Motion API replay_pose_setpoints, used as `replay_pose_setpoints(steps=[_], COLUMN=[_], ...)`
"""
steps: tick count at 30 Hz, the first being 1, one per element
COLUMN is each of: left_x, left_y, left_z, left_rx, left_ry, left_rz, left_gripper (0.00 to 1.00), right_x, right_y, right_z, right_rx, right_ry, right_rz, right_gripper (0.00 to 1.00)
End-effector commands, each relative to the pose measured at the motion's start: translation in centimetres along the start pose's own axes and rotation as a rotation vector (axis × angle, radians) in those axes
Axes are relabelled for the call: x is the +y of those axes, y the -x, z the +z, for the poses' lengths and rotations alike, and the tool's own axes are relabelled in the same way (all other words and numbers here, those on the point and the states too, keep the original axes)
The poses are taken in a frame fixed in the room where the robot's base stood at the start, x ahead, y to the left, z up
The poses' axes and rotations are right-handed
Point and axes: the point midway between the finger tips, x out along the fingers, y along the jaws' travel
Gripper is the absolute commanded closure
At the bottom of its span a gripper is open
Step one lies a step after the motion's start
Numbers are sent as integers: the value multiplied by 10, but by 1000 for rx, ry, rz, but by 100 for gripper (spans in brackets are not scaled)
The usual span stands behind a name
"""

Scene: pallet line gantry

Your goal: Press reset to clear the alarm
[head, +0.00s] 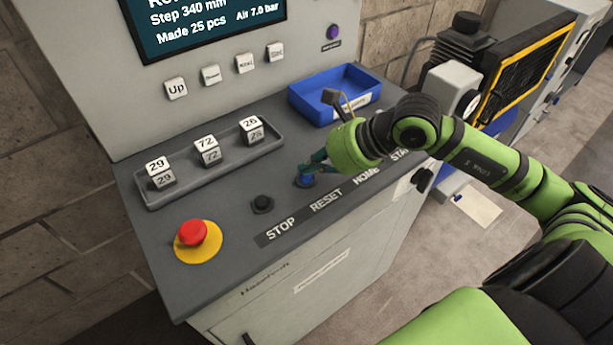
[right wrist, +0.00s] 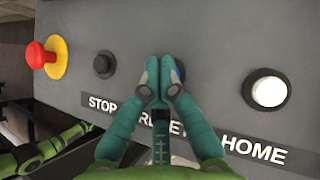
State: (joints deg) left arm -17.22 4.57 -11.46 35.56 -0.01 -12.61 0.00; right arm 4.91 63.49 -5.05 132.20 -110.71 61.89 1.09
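The blue reset button (head: 305,181) sits on the sloped panel above the RESET label (head: 326,200). In the right wrist view the blue button (right wrist: 180,70) is mostly hidden behind my fingertips. My right gripper (head: 312,172) is at this button, its two fingertips together with nothing between them. It also shows in the right wrist view (right wrist: 159,80). I cannot tell whether the tips touch the button. My left gripper is not seen in the head view.
A black stop button (head: 262,204) and a red emergency mushroom (head: 192,233) are to the left. A white home button (right wrist: 269,90) is to the right. A grey tray (head: 180,190) with number blocks and a blue bin (head: 305,92) stand behind. A screen (head: 205,22) is above.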

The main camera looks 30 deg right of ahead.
Motion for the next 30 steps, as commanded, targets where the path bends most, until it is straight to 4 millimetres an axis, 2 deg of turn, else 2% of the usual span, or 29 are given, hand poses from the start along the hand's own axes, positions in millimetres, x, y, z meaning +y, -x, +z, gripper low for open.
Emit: replay_pose_setpoints(steps=[30], left_x=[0], left_y=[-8], left_z=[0], left_rx=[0], left_ry=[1], left_rz=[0], left_gripper=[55], right_x=[0], right_y=[-4], right_z=[-4], right_rx=[-1], right_ry=[1], right_rz=[-1], right_gripper=[100])
